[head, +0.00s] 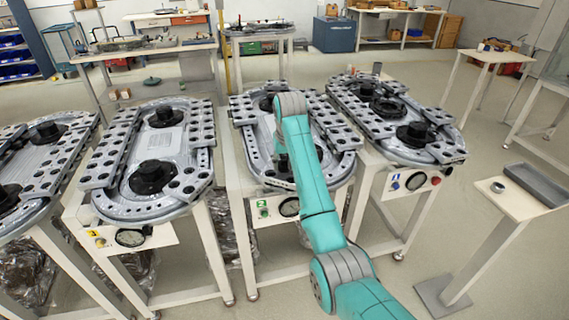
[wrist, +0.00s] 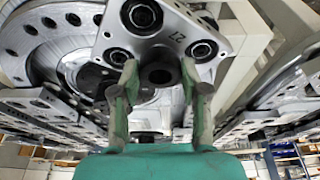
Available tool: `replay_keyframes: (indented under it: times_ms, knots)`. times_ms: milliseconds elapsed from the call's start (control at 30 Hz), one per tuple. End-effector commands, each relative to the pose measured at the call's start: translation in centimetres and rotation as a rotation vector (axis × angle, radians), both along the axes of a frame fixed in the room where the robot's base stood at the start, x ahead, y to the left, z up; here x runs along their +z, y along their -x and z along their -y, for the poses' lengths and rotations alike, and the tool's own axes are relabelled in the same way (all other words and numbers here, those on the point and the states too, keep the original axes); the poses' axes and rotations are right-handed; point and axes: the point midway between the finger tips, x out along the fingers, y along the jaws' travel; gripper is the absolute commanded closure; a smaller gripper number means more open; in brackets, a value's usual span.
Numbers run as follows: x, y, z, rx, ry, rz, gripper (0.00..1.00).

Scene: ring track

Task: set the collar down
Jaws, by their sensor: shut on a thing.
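In the wrist view my gripper (wrist: 160,82) is shut on a small dark collar (wrist: 158,73), a short ring with a round hole, held between the two fingertips. Behind it is a light metal plate (wrist: 178,42) marked 27, with several dark round bushings. I cannot tell whether the collar touches the plate. In the head view my arm reaches over the middle ring track (head: 340,168), the station marked 2. My gripper and the held collar are hidden there behind the arm.
A track station with a yellow tag (head: 100,243) stands to the left, and one with a blue tag (head: 395,186) to the right. At the far right a small side table holds a grey tray (head: 538,184) and a small ring (head: 497,187). Floor shows between the stations.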

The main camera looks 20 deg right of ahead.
Motion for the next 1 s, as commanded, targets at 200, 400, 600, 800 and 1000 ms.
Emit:
replay_keyframes:
  times_ms: [200, 400, 600, 800, 1000]
  knots:
    - [-0.4, 0.0, 0.0, 0.000, 0.000, 0.002, 0.96]
    - [-0.7, 0.0, 0.0, 0.000, 0.000, 0.001, 0.96]
    - [-0.7, 0.0, 0.0, 0.000, 0.000, 0.000, 0.30]
    - [-0.6, 0.0, 0.0, 0.000, 0.000, 0.001, 0.30]
    - [1.0, -0.3, 0.0, 0.000, 0.000, 0.003, 0.30]
